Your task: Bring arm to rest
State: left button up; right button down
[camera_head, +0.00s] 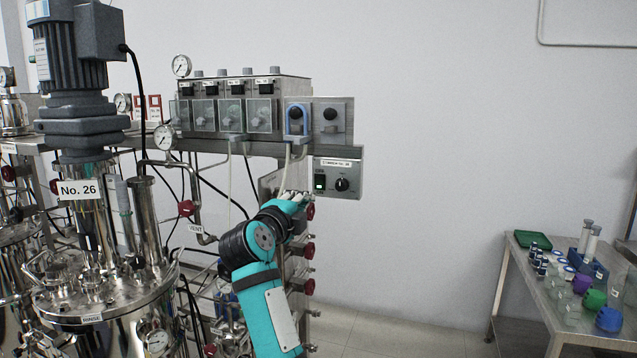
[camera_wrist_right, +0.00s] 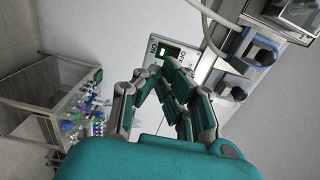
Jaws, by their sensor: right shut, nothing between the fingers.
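My right arm, teal and black, rises from the bottom middle of the head view. Its gripper (camera_head: 293,199) is in front of the skid's right-hand post, below the switch box (camera_head: 338,178). In the wrist view the right gripper's fingers (camera_wrist_right: 150,74) come together with nothing between them. The switch box (camera_wrist_right: 172,55) shows beyond the fingertips there, with a lit green switch. Whether the hand touches the post or the red knobs beside it cannot be told. My left gripper is in neither view.
A steel vessel (camera_head: 95,290) labelled No. 26 with a motor stands at left. Pump modules (camera_head: 232,105) and two knob units (camera_head: 315,115) sit above the hand. Red valve knobs (camera_head: 308,250) line the post. A side table (camera_head: 517,262) with bottles and coloured caps is at right. Open floor lies between.

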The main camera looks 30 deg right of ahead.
jog(key=shift+d, duration=0.1)
jog(key=shift+f, duration=0.15)
jog(key=w+a+f+n+t+y+b, duration=0.1)
jog(key=a+f+n+t+y+b, duration=0.15)
jog(key=f+n, duration=1.05)
jog(key=w+a+f+n+t+y+b, duration=0.2)
jog(key=a+f+t, duration=0.2)
jog(key=f, duration=1.9)
jog(key=s+a+f+n+y+b, duration=0.1)
jog(key=s+a+f+n+y, duration=0.15)
jog(key=f, duration=0.65)
jog(key=s+a+f+n+y, duration=0.2)
jog(key=s+f+n+y, duration=0.15)
jog(key=f, duration=0.45)
jog(key=s+a+f+n+g+y+b, duration=0.15)
jog(key=s+f+n+g, duration=0.3)
jog(key=s+f, duration=1.1)
jog(key=s+a+f+n+g+y+b, duration=0.1)
jog(key=s+f+n+g+y, duration=0.3)
jog(key=s+f, duration=1.15)
jog(key=s+d+f+g+h, duration=0.1)
jog(key=s+f+g, duration=0.3)
jog(key=s, duration=0.9)
jog(key=s+d+f+g+h+b, duration=0.1)
jog(key=s+d+f+g, duration=0.2)
jog(key=s+f, duration=0.6)
jog(key=s+n+g, duration=0.1)
jog(key=s, duration=0.3)
jog(key=shift+s+g, duration=0.15)
jog(key=shift+g, duration=0.15)
